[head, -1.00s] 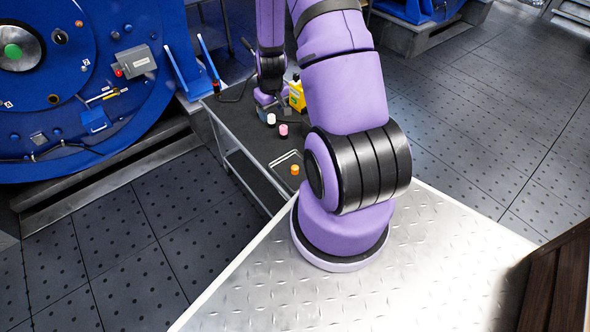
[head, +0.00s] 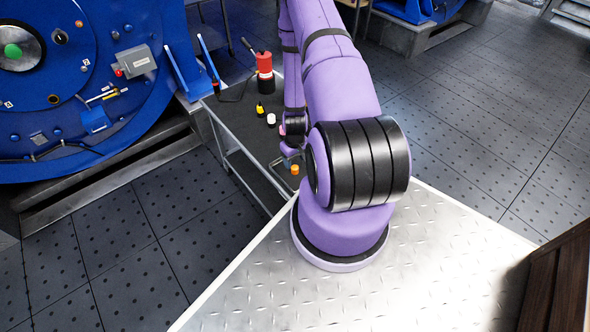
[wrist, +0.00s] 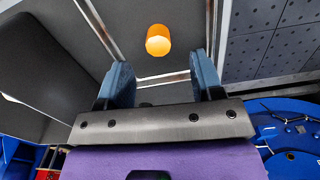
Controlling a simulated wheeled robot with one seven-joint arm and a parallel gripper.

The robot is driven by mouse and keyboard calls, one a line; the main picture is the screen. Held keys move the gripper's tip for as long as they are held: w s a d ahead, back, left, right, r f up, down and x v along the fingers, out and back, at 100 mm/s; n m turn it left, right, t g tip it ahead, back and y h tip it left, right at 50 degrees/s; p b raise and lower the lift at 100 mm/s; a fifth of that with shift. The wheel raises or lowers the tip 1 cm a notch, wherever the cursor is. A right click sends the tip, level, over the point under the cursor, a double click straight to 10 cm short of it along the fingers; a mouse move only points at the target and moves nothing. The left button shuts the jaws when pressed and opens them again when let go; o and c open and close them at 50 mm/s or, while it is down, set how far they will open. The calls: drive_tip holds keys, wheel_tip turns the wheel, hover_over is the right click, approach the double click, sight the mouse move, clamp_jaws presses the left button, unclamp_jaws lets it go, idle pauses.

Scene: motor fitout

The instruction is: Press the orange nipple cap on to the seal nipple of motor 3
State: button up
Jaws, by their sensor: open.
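The orange nipple cap (head: 295,169) stands on the near end of the dark cart top in the head view. In the wrist view the orange cap (wrist: 158,40) lies beyond the fingertips, near the middle between them, apart from both. My gripper (wrist: 163,78) is open and empty, with two blue-grey fingers. In the head view it is low over the cart beside the cap, mostly hidden by my arm. A large blue motor (head: 140,125) stands at the left. I cannot read its number or tell its seal nipple from the other fittings.
The cart (head: 232,135) also holds a white cap (head: 271,119), a small yellow-and-black item (head: 260,108) and a red-and-black container (head: 264,70). A thin raised metal frame lies by the orange cap. Open floor (head: 130,235) lies between motor and cart.

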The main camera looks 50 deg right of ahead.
sight(295, 167)
drive_tip(key=shift+w+d+f, duration=0.1)
drive_tip(key=shift+f, duration=1.4)
drive_tip(key=shift+w+d+f, duration=0.1)
drive_tip(key=shift+f, duration=1.35)
drive_tip(key=shift+c, duration=0.4)
drive_tip(key=c, duration=0.9)
